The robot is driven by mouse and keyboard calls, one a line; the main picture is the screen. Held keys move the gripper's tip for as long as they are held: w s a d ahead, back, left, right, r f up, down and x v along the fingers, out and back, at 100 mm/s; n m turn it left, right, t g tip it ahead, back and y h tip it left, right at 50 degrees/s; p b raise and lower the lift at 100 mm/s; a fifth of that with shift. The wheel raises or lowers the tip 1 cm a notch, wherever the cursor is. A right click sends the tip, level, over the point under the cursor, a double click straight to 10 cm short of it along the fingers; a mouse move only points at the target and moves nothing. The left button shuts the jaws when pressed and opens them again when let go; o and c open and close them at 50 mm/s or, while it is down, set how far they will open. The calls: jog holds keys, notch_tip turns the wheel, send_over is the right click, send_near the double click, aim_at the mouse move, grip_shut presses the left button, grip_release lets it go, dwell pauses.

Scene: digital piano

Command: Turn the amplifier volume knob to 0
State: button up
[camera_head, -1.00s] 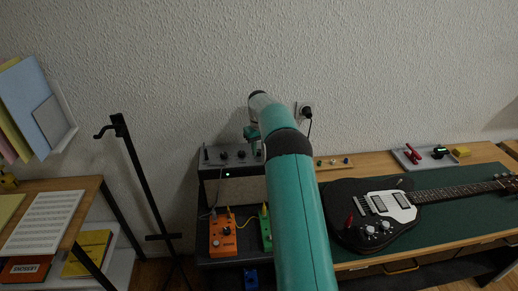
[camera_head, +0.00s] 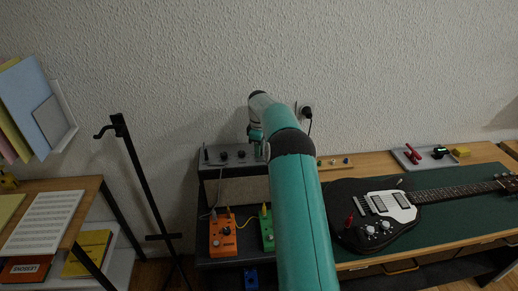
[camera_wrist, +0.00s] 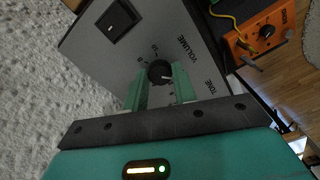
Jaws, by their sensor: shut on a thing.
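The grey amplifier (camera_head: 210,166) stands against the wall left of my arm in the head view. Its control panel (camera_wrist: 205,62) fills much of the wrist view, with a black rocker switch (camera_wrist: 116,20) at upper left. The black volume knob (camera_wrist: 160,71) lies beside the "VOLUME" lettering, with a white mark pointing toward the right of the picture. My gripper (camera_wrist: 160,86) is shut on this knob, one green finger on each side. It also shows over the panel in the head view (camera_head: 257,141). The "TONE" lettering is visible; its knob is hidden behind my gripper.
An orange pedal (camera_head: 222,238) and a green pedal (camera_head: 267,229) lie below the amplifier's front. A black stand (camera_head: 140,180) rises to its left. An electric guitar (camera_head: 385,212) lies on the bench at right. A plugged wall socket (camera_head: 305,108) is behind my arm.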

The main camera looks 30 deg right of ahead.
jog(key=shift+n, duration=0.3)
jog(key=o, duration=1)
notch_tip(320, 180, up, 14)
jog(key=shift+f, duration=0.1)
dwell(0.4)
